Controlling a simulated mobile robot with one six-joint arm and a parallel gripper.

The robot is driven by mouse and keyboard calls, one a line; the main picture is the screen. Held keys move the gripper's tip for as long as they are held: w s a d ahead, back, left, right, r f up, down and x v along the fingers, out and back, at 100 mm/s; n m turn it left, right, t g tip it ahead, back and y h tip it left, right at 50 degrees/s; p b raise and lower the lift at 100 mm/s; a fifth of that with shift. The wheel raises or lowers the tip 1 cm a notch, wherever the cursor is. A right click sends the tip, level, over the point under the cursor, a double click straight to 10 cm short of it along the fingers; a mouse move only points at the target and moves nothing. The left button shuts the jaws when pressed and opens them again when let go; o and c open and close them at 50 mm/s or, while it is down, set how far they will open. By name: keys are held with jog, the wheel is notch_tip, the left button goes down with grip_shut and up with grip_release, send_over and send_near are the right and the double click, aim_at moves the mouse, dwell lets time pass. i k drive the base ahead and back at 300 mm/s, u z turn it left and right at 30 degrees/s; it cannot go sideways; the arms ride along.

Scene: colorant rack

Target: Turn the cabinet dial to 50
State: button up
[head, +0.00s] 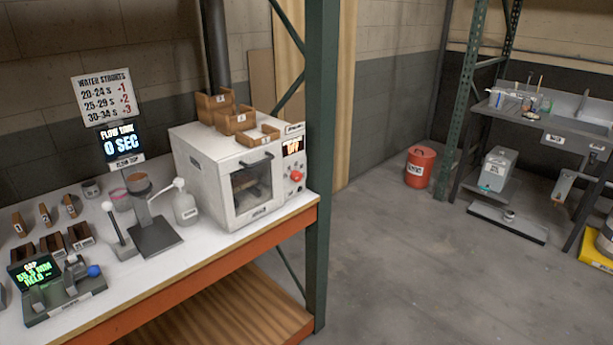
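The cabinet (200,172) is a white box with a glass-fronted door and a dark handle, standing at the right end of the white bench top. Its door looks closed. Small controls show below the dial, too small to make out. The dial's setting cannot be read. My gripper is not in view.
A green post (320,170) stands close to the cabinet's right side. Wooden bins (215,106) sit on the cabinet. A white bottle (185,204) and a flow stand (155,236) are left of it. Open floor lies right, before a red bin (420,167) and a grey bench (545,118).

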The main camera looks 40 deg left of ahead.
aim_at(296, 175)
jog(key=i, duration=0.5)
jog(key=z, duration=0.5)
jog(key=k, duration=0.2)
jog(key=u, duration=3.65)
jog(key=i, duration=0.3)
jog(key=u, duration=0.05)
